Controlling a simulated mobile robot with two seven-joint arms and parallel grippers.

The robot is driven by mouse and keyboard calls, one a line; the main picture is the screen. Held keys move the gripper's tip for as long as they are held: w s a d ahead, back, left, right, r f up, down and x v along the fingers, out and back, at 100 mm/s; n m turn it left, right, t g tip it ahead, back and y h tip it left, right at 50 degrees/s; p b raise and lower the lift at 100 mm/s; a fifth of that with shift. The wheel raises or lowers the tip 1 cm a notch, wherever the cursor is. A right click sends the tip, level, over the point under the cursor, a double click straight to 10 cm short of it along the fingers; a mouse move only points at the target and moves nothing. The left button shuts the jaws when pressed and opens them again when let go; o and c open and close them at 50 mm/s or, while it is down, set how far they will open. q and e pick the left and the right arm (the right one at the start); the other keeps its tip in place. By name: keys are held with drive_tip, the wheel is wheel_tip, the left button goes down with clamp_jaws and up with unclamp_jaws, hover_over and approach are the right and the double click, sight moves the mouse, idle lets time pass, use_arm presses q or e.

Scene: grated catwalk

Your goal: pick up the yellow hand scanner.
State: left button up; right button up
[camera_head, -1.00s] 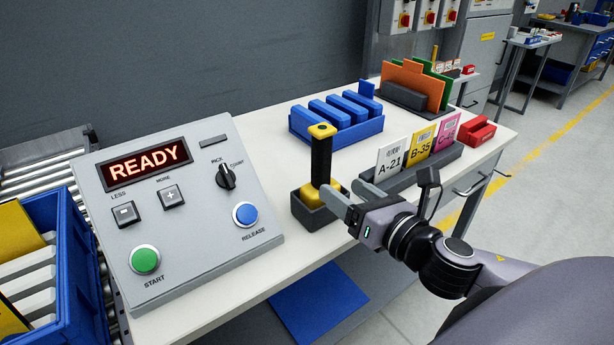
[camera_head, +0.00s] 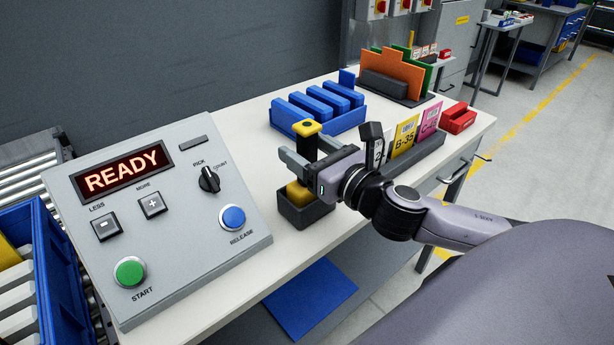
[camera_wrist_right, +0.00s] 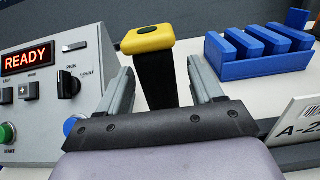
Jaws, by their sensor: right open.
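The yellow hand scanner (camera_head: 304,130) stands upright in a dark square holder (camera_head: 303,210) near the table's front edge. It has a black grip, a yellow cap on top and a yellow lower part inside the holder. My right gripper (camera_head: 302,152) is open, with its fingers at the height of the black grip, just below the cap. In the right wrist view the scanner (camera_wrist_right: 152,42) rises between the two fingers, with a gap on each side. I cannot tell how deep the grip sits between them. My left gripper is not in view.
A grey control panel (camera_head: 170,225) reading READY stands left of the scanner. A blue rack (camera_head: 345,122) of blue blocks is behind it. A grey card rail (camera_head: 425,150) and a red box (camera_head: 458,118) lie to the right. A blue bin (camera_head: 60,265) is at far left.

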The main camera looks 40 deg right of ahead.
drive_tip(key=shift+w+a, duration=0.15)
drive_tip(key=shift+w, duration=0.85)
clamp_jaws()
